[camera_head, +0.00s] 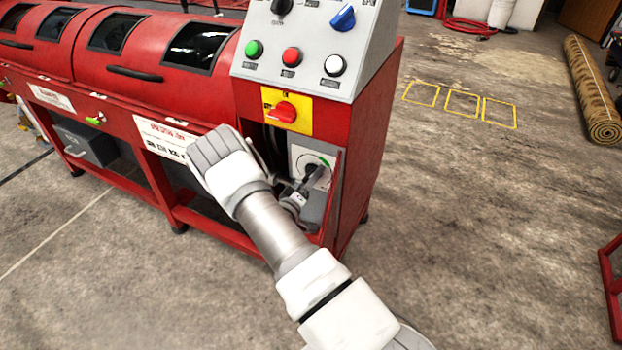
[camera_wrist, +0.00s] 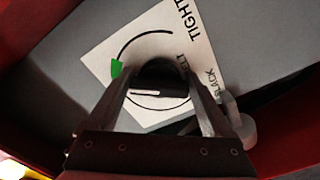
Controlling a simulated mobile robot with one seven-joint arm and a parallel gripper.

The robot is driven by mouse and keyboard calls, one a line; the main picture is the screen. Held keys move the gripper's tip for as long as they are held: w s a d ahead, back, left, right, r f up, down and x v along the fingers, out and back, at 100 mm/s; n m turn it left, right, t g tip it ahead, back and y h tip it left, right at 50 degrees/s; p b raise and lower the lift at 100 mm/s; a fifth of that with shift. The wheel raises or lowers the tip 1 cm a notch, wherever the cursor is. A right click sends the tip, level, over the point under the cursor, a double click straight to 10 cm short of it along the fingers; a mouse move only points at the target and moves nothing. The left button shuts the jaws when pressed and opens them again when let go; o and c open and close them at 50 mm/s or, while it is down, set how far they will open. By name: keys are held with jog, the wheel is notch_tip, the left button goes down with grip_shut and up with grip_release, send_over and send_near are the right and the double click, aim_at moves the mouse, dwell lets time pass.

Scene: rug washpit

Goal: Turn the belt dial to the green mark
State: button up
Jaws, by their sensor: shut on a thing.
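The belt dial is a black knob (camera_wrist: 165,96) on a white plate (camera_wrist: 95,55) lettered BELT, TIGHT and, partly covered, another word that looks like SLACK. A white line on the knob points left in the wrist view. The green mark (camera_wrist: 117,68) sits on the scale arc, a little above where the line points, so the two are not lined up. My gripper (camera_wrist: 160,88) has a finger on each side of the knob and is shut on it. In the head view the plate (camera_head: 299,155) and green mark (camera_head: 324,162) show, but my arm partly hides the knob and my gripper (camera_head: 304,188).
The dial sits in a recess of the red machine (camera_head: 372,130), with a red panel edge at its right. Above are a red switch on a yellow plate (camera_head: 284,112) and a grey control panel (camera_head: 310,45). A pale fitting (camera_wrist: 238,128) lies close beside the right finger.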

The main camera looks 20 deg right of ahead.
jog(key=o, duration=1.1)
jog(key=shift+a, duration=0.1)
jog(key=shift+o, duration=0.2)
jog(key=p+v, duration=0.3)
jog(key=v, duration=1.4)
jog(key=shift+s, duration=0.2)
jog(key=shift+a, duration=0.15)
